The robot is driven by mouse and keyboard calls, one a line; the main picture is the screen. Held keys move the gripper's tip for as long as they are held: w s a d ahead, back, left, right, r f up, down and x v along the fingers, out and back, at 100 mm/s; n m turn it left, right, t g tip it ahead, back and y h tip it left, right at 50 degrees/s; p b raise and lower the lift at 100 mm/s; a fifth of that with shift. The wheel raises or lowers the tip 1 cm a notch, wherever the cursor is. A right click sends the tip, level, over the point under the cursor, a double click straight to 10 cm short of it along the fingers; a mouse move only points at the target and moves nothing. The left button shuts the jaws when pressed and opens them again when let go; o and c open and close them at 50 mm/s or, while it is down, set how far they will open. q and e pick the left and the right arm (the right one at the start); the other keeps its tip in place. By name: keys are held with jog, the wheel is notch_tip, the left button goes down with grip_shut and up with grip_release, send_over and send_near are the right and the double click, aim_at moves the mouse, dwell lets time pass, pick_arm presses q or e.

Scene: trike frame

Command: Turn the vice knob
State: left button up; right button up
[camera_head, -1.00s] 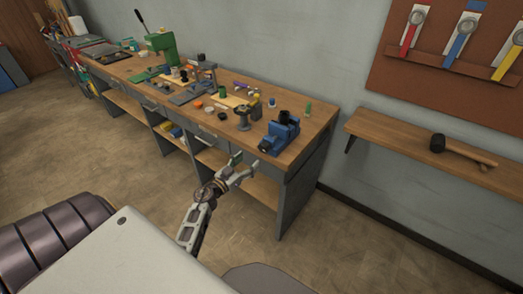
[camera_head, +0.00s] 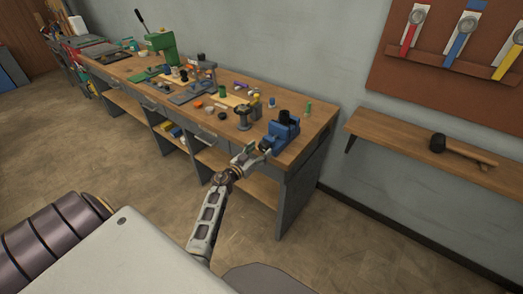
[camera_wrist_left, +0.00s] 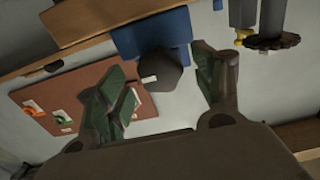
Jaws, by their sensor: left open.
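The blue vice (camera_head: 283,130) stands on the near right end of the wooden workbench. In the left wrist view, the vice body (camera_wrist_left: 152,32) shows as a blue block at the top. Its dark grey knob (camera_wrist_left: 165,73) faces the wrist camera. My left gripper (camera_head: 257,152) is at the bench's front edge, just in front of the vice. It is open, with one green-padded finger on each side of the knob in the wrist view. I cannot tell whether either finger touches the knob. My right gripper is not in view.
The workbench (camera_head: 301,142) holds several small parts and a small dark machine (camera_head: 243,118) left of the vice. A green press (camera_head: 162,50) stands farther back. A wall shelf (camera_head: 420,146) with a mallet (camera_head: 438,143) is at right. The floor before the bench is clear.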

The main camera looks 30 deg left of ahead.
pick_arm(q)
jog(key=shift+w, duration=0.85)
jog(key=shift+c, duration=0.2)
jog(key=c, duration=1)
